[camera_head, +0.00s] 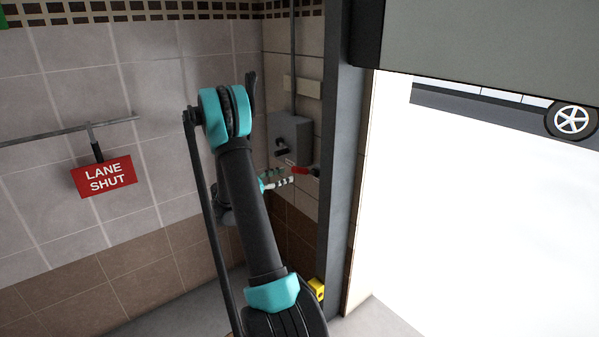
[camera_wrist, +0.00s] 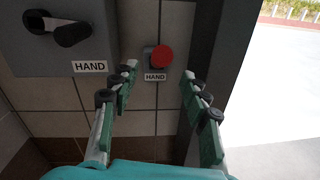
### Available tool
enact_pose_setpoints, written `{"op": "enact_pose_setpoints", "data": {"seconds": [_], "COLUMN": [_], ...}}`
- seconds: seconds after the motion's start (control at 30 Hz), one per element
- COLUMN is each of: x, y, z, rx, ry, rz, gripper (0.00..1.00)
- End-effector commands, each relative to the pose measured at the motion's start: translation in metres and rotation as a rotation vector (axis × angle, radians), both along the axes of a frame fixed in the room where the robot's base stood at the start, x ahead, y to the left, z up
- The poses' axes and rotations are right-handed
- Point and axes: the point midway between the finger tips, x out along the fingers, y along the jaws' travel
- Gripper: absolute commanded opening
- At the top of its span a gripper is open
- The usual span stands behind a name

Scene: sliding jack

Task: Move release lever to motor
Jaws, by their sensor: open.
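A grey wall box (camera_wrist: 95,20) carries a black lever (camera_wrist: 70,32) and a label reading HAND. I cannot tell for certain which of the two is the release lever. No MOTOR label is readable. My gripper (camera_wrist: 159,74) is open and empty, its fingers on either side of the red handle's line, apparently short of it. In the head view, my gripper (camera_head: 291,176) is just left of the red handle (camera_head: 300,170), below the box (camera_head: 296,140).
A dark door post (camera_head: 342,150) stands close to the right of the red handle. A raised grey shutter (camera_head: 480,45) leaves a bright opening, with a car wheel beyond. A LANE SHUT sign (camera_head: 104,177) hangs from a rail at left. A yellow object (camera_head: 316,290) is by the post's foot.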

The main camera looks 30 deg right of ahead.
Motion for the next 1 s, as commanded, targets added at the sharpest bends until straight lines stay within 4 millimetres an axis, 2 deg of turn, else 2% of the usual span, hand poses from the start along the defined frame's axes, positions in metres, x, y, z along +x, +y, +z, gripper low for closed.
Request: {"op": "enact_pose_setpoints", "data": {"seconds": [0.03, 0.2, 0.4, 0.6, 0.87, 1.0], "x": [-0.001, -0.001, 0.000, 0.000, 0.000, 0.000], "y": [-0.012, -0.044, -0.072, -0.084, -0.084, -0.084], "z": [0.000, 0.000, 0.000, 0.000, 0.000, 0.000], "rx": [0.001, 0.001, 0.000, 0.001, 0.001, 0.001], "ry": [0.000, 0.000, -0.001, -0.001, -0.001, -0.001], "rz": [-0.003, -0.003, -0.002, 0.000, 0.001, 0.001], "gripper": [0.46, 0.46, 0.46, 0.46, 0.46, 0.31]}}
